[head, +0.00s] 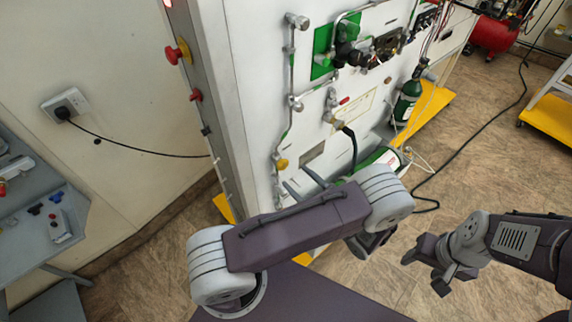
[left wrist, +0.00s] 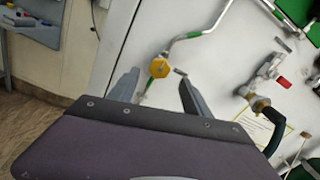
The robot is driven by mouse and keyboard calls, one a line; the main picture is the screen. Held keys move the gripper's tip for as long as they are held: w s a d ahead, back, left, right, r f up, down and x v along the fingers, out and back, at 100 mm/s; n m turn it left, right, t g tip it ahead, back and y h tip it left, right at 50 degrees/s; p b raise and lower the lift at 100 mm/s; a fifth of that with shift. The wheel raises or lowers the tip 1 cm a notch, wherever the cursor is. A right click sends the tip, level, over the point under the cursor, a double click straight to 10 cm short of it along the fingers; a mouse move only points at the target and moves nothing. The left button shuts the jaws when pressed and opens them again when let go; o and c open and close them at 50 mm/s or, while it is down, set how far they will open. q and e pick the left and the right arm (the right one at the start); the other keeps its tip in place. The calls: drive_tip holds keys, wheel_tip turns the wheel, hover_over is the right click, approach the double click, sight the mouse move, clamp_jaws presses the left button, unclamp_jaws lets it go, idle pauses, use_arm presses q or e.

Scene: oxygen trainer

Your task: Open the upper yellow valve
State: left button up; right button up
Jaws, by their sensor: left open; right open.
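A yellow valve knob (head: 281,164) sits at the lower end of a thin pipe on the white panel. In the left wrist view the knob (left wrist: 158,68) shows between and beyond the two fingers. It is the only yellow knob I make out on the panel's front. My left gripper (head: 302,182) is open in front of the panel, just right of and below the knob in the head view. It also shows in the left wrist view (left wrist: 158,86), with nothing between its fingers. My right gripper (head: 440,272) is open and empty above the floor, away from the panel.
A brass fitting with a black hose (head: 343,128) is right of the knob. A green cylinder (head: 408,100) stands further right. A red button on a yellow base (head: 178,53) is on the panel's side. A grey bench (head: 40,210) is at far left.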

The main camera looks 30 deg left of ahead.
sight(284, 167)
use_arm(q)
drive_tip(key=p+x, duration=0.1)
drive_tip(key=x, duration=0.5)
clamp_jaws()
